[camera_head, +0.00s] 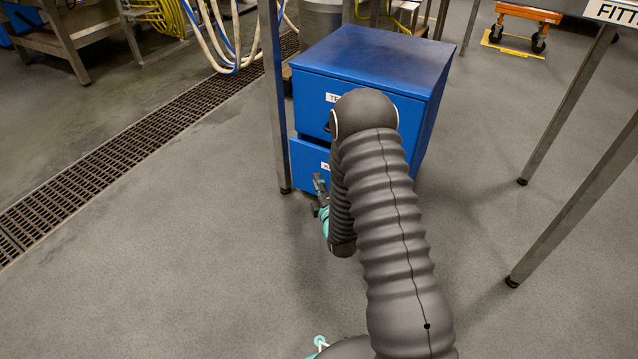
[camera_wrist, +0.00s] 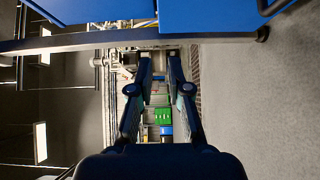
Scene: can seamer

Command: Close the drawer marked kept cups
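The blue cabinet (camera_head: 375,60) has two drawers, one above the other. The upper drawer (camera_head: 308,105) carries a label starting "TE" and looks shut. The lower drawer (camera_head: 306,162) appears to stand out a little from the cabinet; its label is mostly hidden behind my arm, with only a first letter like K showing. My gripper (camera_head: 320,190) is low, in front of the lower drawer; I cannot tell whether it touches it. In the wrist view my gripper (camera_wrist: 160,60) has its fingers apart with nothing between them. Blue cabinet surfaces (camera_wrist: 205,15) cross the top of that view.
A steel table leg (camera_head: 275,100) stands close at the cabinet's left front. Other table legs (camera_head: 570,105) stand to the right. A floor drain grate (camera_head: 100,155) runs along the left. An orange cart (camera_head: 525,15) is at the back right. The floor in front is clear.

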